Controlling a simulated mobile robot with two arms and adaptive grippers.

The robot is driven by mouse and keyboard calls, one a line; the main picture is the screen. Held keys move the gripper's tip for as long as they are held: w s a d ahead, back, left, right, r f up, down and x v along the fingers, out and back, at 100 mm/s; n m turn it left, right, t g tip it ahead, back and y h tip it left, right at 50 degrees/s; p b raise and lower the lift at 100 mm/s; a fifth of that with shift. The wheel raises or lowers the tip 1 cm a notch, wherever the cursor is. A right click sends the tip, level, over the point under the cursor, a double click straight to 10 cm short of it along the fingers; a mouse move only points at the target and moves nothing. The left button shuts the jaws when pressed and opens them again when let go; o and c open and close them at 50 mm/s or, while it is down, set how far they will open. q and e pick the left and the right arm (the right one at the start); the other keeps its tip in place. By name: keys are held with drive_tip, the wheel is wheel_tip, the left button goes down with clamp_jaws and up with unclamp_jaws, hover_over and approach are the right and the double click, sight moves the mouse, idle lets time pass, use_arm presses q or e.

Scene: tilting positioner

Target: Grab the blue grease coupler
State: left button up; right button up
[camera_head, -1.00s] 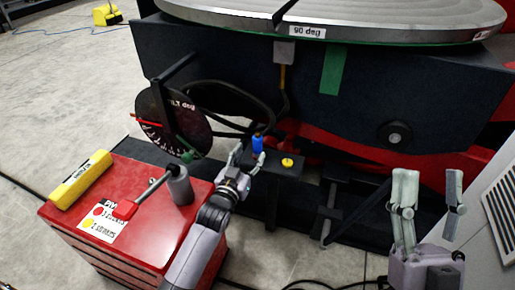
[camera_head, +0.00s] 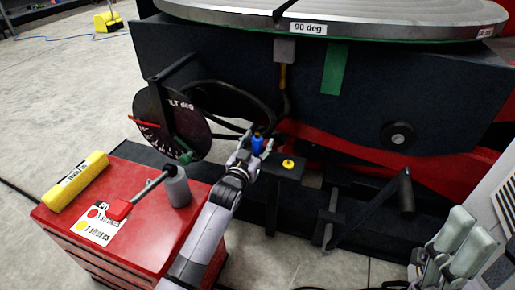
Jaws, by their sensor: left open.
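The blue grease coupler (camera_head: 257,142) stands upright near the dark bracket below the tilting table. My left gripper (camera_head: 257,148) is open, with its fingers on either side of the coupler. Whether the fingers touch it cannot be told. The coupler's lower part is hidden by the gripper. My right gripper (camera_head: 460,244) is at the lower right, away from the coupler, with its fingers apart and nothing seen between them.
A yellow cap (camera_head: 288,164) sits on the dark bracket (camera_head: 283,174) just right of the coupler. A tilt dial (camera_head: 165,115) and dark hoses are close behind.

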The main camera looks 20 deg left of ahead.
use_arm(q)
drive_tip(key=shift+r, duration=0.1)
drive_tip(key=shift+c, duration=0.3)
clamp_jaws()
